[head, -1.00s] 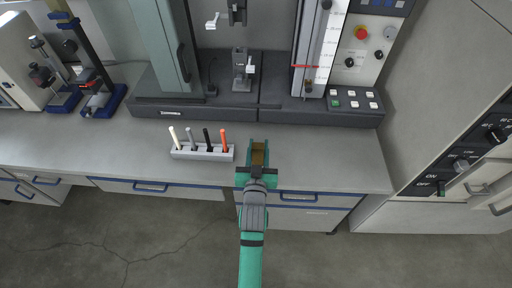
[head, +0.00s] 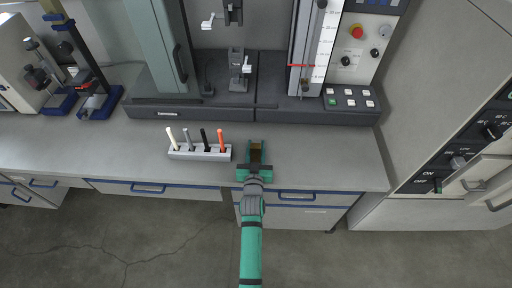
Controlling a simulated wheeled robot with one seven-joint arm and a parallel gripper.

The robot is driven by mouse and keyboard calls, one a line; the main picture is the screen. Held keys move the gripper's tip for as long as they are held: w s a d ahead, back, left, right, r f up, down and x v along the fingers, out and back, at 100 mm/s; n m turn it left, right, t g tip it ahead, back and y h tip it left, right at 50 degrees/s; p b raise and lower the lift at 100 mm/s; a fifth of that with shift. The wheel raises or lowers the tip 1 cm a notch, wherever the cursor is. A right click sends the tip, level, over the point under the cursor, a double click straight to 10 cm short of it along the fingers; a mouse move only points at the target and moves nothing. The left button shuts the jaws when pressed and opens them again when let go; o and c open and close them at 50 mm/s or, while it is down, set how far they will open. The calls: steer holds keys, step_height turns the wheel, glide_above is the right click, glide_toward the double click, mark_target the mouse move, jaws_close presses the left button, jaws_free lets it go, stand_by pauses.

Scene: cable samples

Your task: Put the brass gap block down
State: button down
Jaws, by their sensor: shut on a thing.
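My gripper (head: 255,153) has green jaws and is shut on the brass gap block (head: 255,155). The block looks dark brown and sits between the two fingers. Both are over the front part of the grey bench top (head: 320,160), just right of the white rack. I cannot tell whether the block touches the bench. My arm hides what lies below the gripper.
A white rack (head: 186,153) with cream, grey, black and orange sticks stands close left of my gripper. The testing machine's dark base (head: 215,110) is behind. The bench is clear to the right. A grey cabinet (head: 430,90) with switches stands at the right.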

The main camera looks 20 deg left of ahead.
steer(key=c, duration=1.3)
jaws_free()
steer(key=shift+f, duration=0.1)
